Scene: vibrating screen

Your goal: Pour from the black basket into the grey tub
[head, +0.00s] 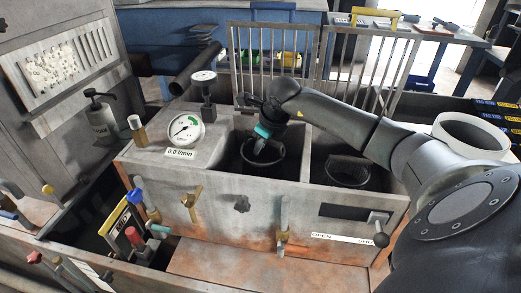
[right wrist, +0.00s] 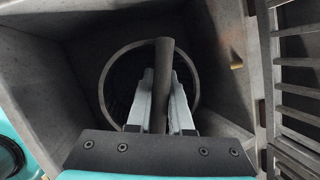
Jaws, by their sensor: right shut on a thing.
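The black basket (head: 282,170) is in the left compartment of the grey machine, with its round rim also showing in the right wrist view (right wrist: 109,72). My right gripper (head: 260,142) reaches down into that compartment. In the right wrist view its two pale fingers (right wrist: 162,100) are shut on a dark bar (right wrist: 164,55) that crosses the basket's opening. The basket's contents are too dark to tell. A round, light grey tub (head: 470,132) is at the right, partly behind my right arm. My left gripper is not in view.
The right compartment holds another dark round basket (head: 347,174). A gauge (head: 186,130) stands left of the compartments, and a barred guard (head: 275,65) rises behind them. Valve handles (head: 192,198) line the machine's front. A soap bottle (head: 102,118) is at the left.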

